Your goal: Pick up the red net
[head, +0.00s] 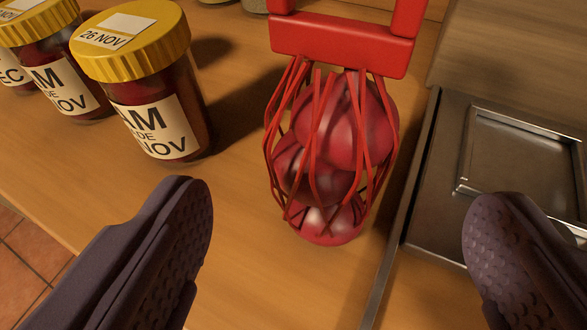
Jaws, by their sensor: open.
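The red net (322,178) holds several round, dark red onion-like bulbs and stands in the upper middle of the head view. A thick red handle or frame (343,45) tops it, cut off by the upper edge of the picture. The net rests on a wooden surface (240,235). My gripper (342,215) is open, with one dark textured finger at the lower left and the other at the lower right. The net lies beyond and between the fingers, and neither finger visibly touches it.
Several jars with gold lids and dated labels stand at the upper left, the nearest jar (140,80) closest to the net. A metal tray-like fixture (425,190) lies close on the right. A tiled floor (35,250) shows past the surface's edge at lower left.

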